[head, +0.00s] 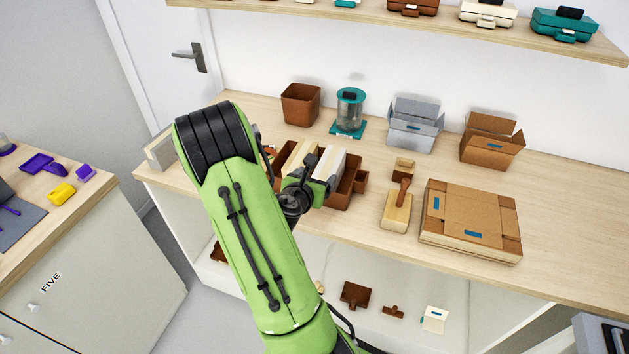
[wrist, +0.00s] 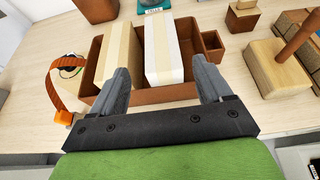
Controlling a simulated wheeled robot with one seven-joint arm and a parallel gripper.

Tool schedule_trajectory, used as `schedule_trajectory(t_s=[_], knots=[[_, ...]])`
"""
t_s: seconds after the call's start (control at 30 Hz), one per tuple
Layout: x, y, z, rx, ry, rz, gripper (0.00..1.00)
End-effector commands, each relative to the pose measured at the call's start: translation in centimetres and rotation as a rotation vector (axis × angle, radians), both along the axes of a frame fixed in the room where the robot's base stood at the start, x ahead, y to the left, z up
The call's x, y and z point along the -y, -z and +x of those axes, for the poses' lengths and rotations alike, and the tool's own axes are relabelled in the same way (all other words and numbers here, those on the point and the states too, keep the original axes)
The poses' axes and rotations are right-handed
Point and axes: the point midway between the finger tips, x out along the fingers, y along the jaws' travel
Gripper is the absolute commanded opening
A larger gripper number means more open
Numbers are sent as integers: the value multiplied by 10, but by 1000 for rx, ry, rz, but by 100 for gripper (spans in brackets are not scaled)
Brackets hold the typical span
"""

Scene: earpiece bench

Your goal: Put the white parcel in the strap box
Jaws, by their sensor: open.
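The white parcel (wrist: 165,52), a pale upright block with a cream band, stands in a brown open tray (wrist: 166,93) to the right of a cream parcel (wrist: 118,52). The white parcel also shows in the head view (head: 331,162), partly hidden by my arm. My gripper (wrist: 162,80) is open at the tray's near side, its fingers apart to the left and right of the white parcel's near end. Contact cannot be told. No box is clearly marked as the strap box; a grey open box (head: 411,137) and a brown cardboard open box (head: 487,151) stand at the back.
An orange band (wrist: 60,88) lies left of the tray. A wooden block with a brown handle (head: 396,212) and a flat cardboard box (head: 470,235) are to the right. A brown bin (head: 300,106) and a teal-lidded jar (head: 349,108) stand behind. The bench's right end is clear.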

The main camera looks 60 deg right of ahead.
Motion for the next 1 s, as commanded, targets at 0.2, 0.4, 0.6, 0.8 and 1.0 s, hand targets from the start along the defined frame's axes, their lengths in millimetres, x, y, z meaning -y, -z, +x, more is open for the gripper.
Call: schedule_trajectory(t_s=[0.2, 0.4, 0.6, 0.8, 1.0], knots=[[-12, -6, -3, 0, 2, -2, 78], [-19, -16, 1, 131, 64, 36, 78], [-89, -47, 21, 798, 411, 385, 78], [-226, -86, 35, 1245, 821, 960, 78], [-349, -126, -15, 1241, 1161, 1349, 78]])
